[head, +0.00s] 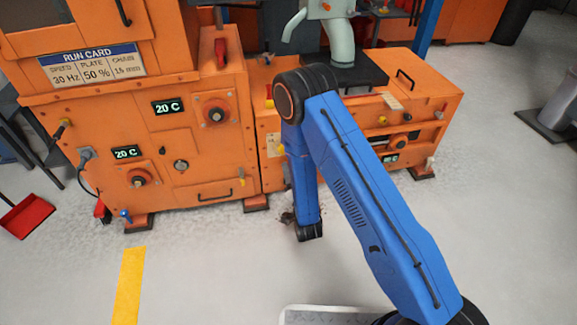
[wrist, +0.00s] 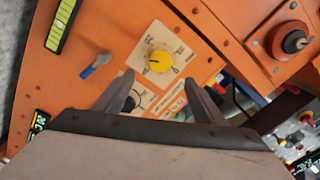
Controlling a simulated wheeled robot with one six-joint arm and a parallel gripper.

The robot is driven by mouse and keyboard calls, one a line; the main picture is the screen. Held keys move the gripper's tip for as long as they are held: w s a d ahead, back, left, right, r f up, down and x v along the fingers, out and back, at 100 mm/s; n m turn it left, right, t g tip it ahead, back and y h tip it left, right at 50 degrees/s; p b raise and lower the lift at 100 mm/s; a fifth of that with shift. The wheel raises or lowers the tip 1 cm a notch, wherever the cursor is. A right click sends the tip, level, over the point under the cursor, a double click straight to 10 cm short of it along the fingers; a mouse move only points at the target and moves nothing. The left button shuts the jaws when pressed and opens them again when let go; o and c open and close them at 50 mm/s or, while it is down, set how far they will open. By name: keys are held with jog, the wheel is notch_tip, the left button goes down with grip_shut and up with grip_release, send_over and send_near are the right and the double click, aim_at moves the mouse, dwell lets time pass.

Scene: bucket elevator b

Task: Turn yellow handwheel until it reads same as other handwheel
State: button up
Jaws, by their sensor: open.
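A yellow handwheel (wrist: 160,60) shows in the wrist view, a round knob with a dark pointer mark on a cream scale plate (wrist: 183,50) on an orange panel. Its scale marks are too small to read. A dark round part (wrist: 131,101) sits on a similar plate below it, partly behind my left finger; I cannot tell whether it is the other handwheel. My gripper (wrist: 161,84) is open, its fingers spread below the yellow handwheel in the picture, with nothing seen between them but the panel. I cannot make out the yellow handwheel in the head view, where my arm covers part of the machine.
The orange machine (head: 205,135) carries a run card (head: 95,66) and displays reading 20 C (head: 167,107). The grey floor (head: 215,265) in front is mostly clear.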

jog(key=v, duration=0.4)
jog(key=shift+s+d, duration=0.1)
jog(key=shift+s, duration=0.25)
